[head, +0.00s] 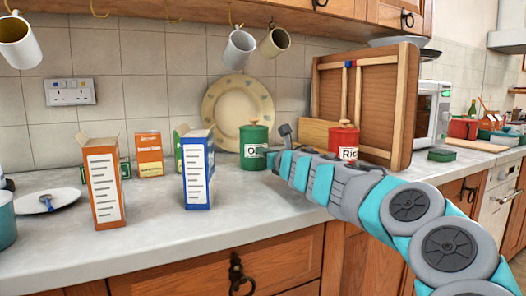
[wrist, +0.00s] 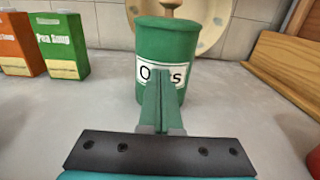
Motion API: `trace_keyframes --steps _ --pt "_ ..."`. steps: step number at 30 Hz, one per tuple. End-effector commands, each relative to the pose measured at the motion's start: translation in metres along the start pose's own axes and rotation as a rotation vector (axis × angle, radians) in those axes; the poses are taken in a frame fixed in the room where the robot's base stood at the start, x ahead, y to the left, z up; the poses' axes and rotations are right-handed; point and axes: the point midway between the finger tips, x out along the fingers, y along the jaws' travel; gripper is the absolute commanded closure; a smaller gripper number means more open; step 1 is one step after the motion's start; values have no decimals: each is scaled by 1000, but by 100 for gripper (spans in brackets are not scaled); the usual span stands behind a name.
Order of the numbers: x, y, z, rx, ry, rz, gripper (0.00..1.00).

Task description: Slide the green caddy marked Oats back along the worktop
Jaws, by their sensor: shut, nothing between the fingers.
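The green caddy marked Oats (head: 254,134) stands upright on the worktop (head: 150,228), in front of a cream plate. In the wrist view the caddy (wrist: 166,45) fills the upper middle, its white label partly hidden by my fingers. My gripper (wrist: 161,78) is shut and empty, fingers pointing at the caddy's front at label height. I cannot tell whether the fingertips touch it. In the head view my gripper (head: 268,150) is at the caddy's right front, its tip partly hidden by the arm.
A red caddy (head: 343,138) stands right of the green one, behind my arm. A blue and white box (head: 198,170) and an orange box (head: 102,184) stand to the left. The cream plate (head: 222,100) leans against the tiled wall behind. Mugs (head: 239,48) hang above.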

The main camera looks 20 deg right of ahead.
Motion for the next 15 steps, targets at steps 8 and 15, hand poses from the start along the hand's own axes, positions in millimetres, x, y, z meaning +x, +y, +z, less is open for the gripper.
trace_keyframes --steps 8,15 --pt "0 -3 0 -2 0 -5 100" --pt "0 -21 4 -6 -4 -37 100"
